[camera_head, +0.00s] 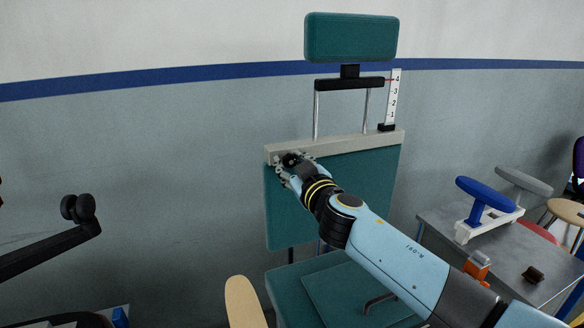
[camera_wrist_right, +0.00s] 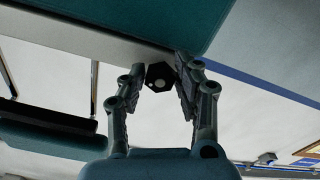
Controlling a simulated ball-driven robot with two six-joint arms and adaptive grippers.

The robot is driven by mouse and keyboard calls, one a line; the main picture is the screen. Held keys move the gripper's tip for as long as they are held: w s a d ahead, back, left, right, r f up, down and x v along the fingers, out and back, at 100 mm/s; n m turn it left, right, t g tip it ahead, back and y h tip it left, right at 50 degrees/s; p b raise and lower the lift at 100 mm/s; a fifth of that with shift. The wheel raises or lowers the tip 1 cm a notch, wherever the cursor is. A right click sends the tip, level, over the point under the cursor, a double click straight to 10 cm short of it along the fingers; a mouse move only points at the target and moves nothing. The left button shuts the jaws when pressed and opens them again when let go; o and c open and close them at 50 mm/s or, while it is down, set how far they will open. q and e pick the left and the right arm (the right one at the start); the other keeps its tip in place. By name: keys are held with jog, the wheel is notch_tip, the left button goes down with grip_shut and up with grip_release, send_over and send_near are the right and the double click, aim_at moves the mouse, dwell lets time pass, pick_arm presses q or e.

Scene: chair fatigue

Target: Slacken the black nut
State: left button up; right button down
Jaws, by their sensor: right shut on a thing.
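The black nut (camera_wrist_right: 158,77) is a dark hexagonal knob with a pale centre. It sits at the end of the beige crossbar (camera_head: 345,145) on the green chair back. It also shows as a dark spot in the head view (camera_head: 291,159). My right gripper (camera_head: 289,167) is at the left end of that bar. In the right wrist view its two fingers (camera_wrist_right: 160,80) are on either side of the nut, shut on it. My left gripper is not in view.
The green headrest (camera_head: 350,37) stands on two rods above the bar, beside a numbered scale (camera_head: 393,100). A grey table (camera_head: 500,250) at right holds blue and grey armrests (camera_head: 482,194). A black caster (camera_head: 78,207) stands at left, before a bare wall.

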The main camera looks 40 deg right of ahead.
jog(key=n, duration=0.6)
jog(key=shift+n+b, duration=0.3)
jog(key=n, duration=0.3)
jog(key=shift+n, duration=0.3)
jog(key=n, duration=0.3)
jog(key=shift+n+p, duration=0.3)
jog(key=n, duration=0.4)
jog(key=shift+r+n+p, duration=0.1)
jog(key=shift+n+p, duration=0.2)
jog(key=shift+p, duration=0.05)
jog(key=shift+n+p, duration=0.45)
jog(key=shift+n, duration=2.05)
